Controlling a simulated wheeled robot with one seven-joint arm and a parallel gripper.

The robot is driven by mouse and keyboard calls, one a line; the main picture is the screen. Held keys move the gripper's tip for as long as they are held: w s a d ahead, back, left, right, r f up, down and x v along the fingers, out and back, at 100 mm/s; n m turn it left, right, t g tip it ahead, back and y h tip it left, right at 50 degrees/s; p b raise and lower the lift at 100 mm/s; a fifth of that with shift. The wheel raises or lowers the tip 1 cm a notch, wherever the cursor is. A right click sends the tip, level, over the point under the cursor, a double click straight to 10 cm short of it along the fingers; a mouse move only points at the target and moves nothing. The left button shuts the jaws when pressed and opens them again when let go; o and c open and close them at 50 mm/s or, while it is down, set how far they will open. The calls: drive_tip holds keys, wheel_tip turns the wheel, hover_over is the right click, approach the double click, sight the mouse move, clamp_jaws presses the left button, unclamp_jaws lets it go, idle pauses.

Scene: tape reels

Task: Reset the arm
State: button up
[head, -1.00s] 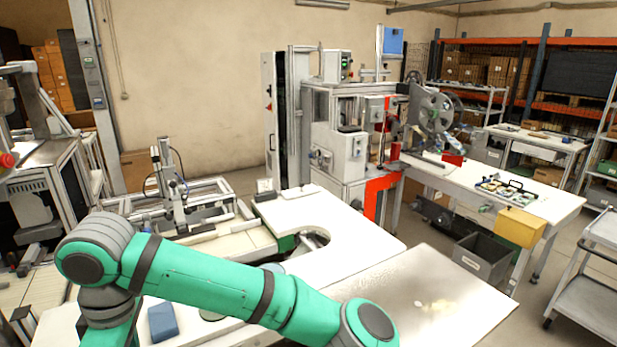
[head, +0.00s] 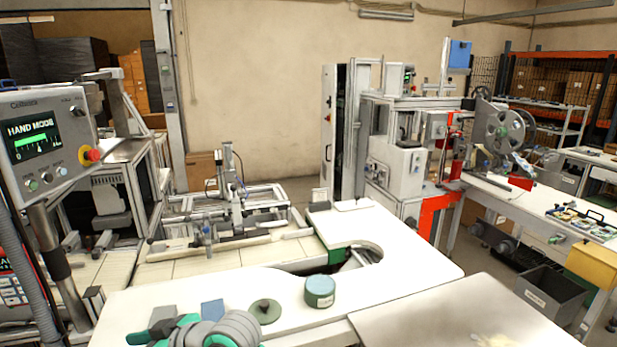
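My arm shows only as a folded group of green and grey links at the bottom edge of the head view, left of centre. A teal tape reel (head: 320,291) sits on the white table (head: 420,262), right of my arm. A flat dark green disc (head: 265,311) with a small knob lies beside it.
A control panel (head: 45,140) reading HAND MODE stands close on the left. A linear-axis frame (head: 232,200) is behind the table. A machine with a large reel (head: 503,130) stands at the back right. A grey bin (head: 548,297) and a yellow bin (head: 592,268) are at the right.

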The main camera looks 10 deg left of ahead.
drive_tip(key=w+d+f+m+t+y, duration=0.2)
drive_tip(key=w+d+f+m+t, duration=0.45)
drive_tip(key=m+t, duration=0.35)
drive_tip(key=s+d+f+m+t+h, duration=0.2)
drive_tip(key=d+f+m+t+h, duration=0.15)
drive_tip(key=d+f, duration=0.4)
drive_tip(key=s+d+f+m+t+h, duration=0.2)
drive_tip(key=d+f+m+t+h, duration=0.25)
drive_tip(key=d, duration=0.45)
drive_tip(key=s+d+f+m+g+h, duration=0.1)
drive_tip(key=s+d+f+g+h, duration=0.1)
drive_tip(key=s+d+f+h, duration=0.55)
drive_tip(key=s+d+r+n, duration=0.1)
drive_tip(key=s+d+n, duration=0.1)
drive_tip(key=s+d, duration=1.1)
drive_tip(key=s, duration=0.4)
drive_tip(key=shift+s+r+n, duration=0.15)
drive_tip(key=shift+r+n, duration=0.2)
drive_tip(key=shift+n, duration=0.05)
drive_tip(key=shift+d, duration=0.1)
